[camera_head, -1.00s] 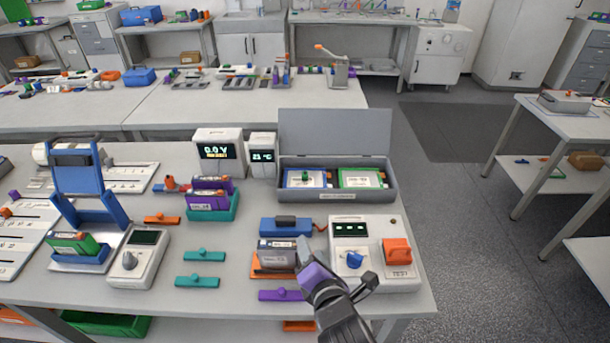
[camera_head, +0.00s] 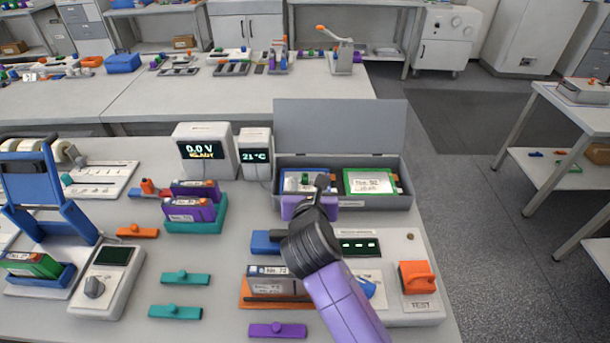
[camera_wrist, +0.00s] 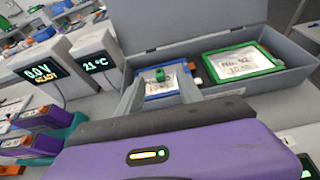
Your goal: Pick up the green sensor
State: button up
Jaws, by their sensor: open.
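The green sensor (camera_head: 304,180) is a small green piece on the white face of the blue-framed pouch (camera_head: 292,187), at the left of the open grey case. In the wrist view the green sensor (camera_wrist: 160,75) shows between the two grey fingers of my gripper (camera_wrist: 157,83), a little beyond them. The fingers are apart and nothing is held. Whether they are level with the sensor I cannot tell. In the head view my gripper (camera_head: 308,199) is at the case's front left edge and partly covers the blue-framed pouch.
The grey case (camera_head: 340,131) has its lid up behind. A green-framed pouch (camera_head: 369,183) lies at its right. Voltage (camera_head: 203,151) and temperature (camera_head: 256,156) displays stand close on the left. A tester (camera_head: 409,308) with an orange switch (camera_head: 416,277) is in front.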

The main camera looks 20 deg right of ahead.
aim_at(305, 178)
jog(key=f+b, duration=0.1)
jog(key=w+f+b, duration=0.1)
jog(key=f, duration=0.1)
jog(key=shift+d+b, duration=0.15)
jog(key=shift+b, duration=0.25)
jog(key=shift+a+x, duration=0.15)
jog(key=shift+x, duration=1.75)
jog(key=shift+a+x, duration=0.2)
jog(key=shift+x, duration=1.7)
jog(key=shift+w+r, duration=0.1)
jog(key=shift+w, duration=0.05)
grip_shut()
